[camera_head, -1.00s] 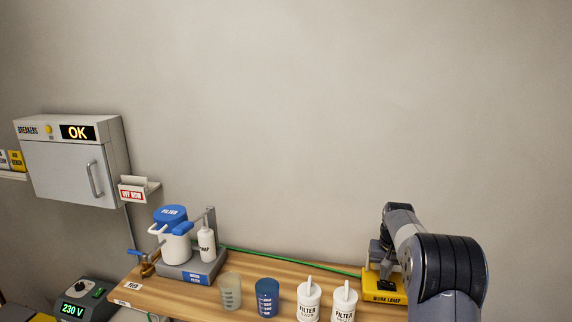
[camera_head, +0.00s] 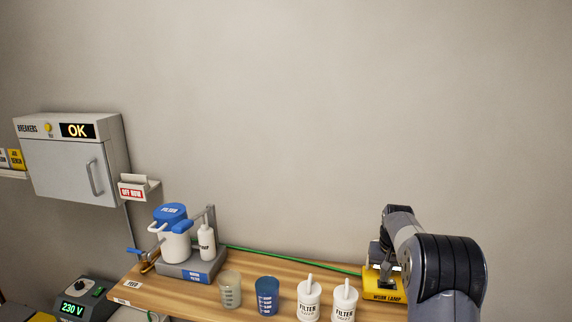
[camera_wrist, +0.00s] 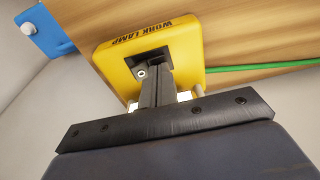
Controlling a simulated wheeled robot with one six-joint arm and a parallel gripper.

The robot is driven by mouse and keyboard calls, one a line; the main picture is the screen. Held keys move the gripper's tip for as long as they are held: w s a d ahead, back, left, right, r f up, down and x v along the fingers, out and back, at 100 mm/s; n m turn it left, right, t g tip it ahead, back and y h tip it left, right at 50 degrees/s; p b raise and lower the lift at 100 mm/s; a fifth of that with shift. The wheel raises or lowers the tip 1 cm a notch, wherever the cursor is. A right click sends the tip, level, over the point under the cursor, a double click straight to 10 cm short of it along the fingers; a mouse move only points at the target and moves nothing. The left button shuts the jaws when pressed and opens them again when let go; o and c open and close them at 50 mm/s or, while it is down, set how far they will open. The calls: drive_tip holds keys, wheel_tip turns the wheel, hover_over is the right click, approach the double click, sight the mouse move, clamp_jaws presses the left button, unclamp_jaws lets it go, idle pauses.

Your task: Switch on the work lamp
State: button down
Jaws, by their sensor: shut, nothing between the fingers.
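The work lamp's yellow base (camera_head: 385,293) stands at the right of the wooden bench, with its "WORK LAMP" label facing front. In the wrist view the yellow base (camera_wrist: 112,62) fills the upper middle, with a black recessed plate (camera_wrist: 137,58) on it. A small round pale-tipped part (camera_wrist: 141,74) shows at the plate, right beside my fingers. My gripper (camera_wrist: 155,70) is shut and empty, its fingertips over the black plate. I cannot tell whether they touch it. In the head view my gripper (camera_head: 386,279) is low over the base, and my arm hides part of the lamp.
Two white filter bottles (camera_head: 309,302), a blue cup (camera_head: 267,296) and a clear cup (camera_head: 230,289) stand left of the lamp. A filter unit (camera_head: 174,235) is farther left. A green cable (camera_head: 290,259) runs along the bench's back by the wall.

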wheel_tip(320, 180, up, 7)
drive_tip(key=p, duration=0.5)
drive_tip(key=shift+p, duration=0.3)
drive_tip(key=shift+f, duration=0.1)
wheel_tip(320, 180, down, 7)
drive_tip(key=b, duration=0.6)
drive_tip(key=shift+r, duration=0.25)
drive_tip(key=s+r+p, duration=0.3)
drive_tip(key=r, duration=0.3)
drive_tip(key=s+a+r+p, duration=0.1)
drive_tip(key=s+r+p, duration=0.1)
drive_tip(key=r, duration=0.4)
drive_tip(key=shift+s+a+r+p, duration=0.3)
drive_tip(key=shift+s+p, duration=0.1)
drive_tip(key=shift+p, duration=0.45)
idle(0.7)
